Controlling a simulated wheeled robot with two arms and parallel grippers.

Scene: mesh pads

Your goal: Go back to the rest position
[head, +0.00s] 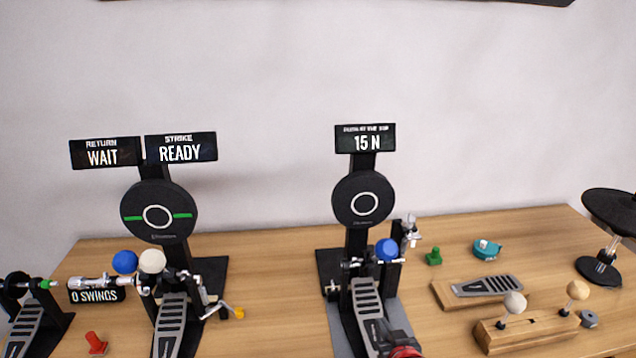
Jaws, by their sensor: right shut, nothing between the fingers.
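My right gripper (403,352), a dark and red shape, shows only in part at the bottom edge in the head view. It is shut and empty, over the front end of the middle pedal (367,300); I cannot tell whether it touches the pedal. That pedal has a blue ball beater (386,249) and a round black pad (363,200) behind it, under a "15 N" sign (365,139). My left gripper is not in view.
Left of it stands another pedal (171,318) with blue and white balls, below "WAIT" and "READY" signs (180,148). A wooden block with two knobs (530,332), a small pedal (487,286) and a black stand (598,270) are on the right. Bare tabletop (270,300) lies between the pedals.

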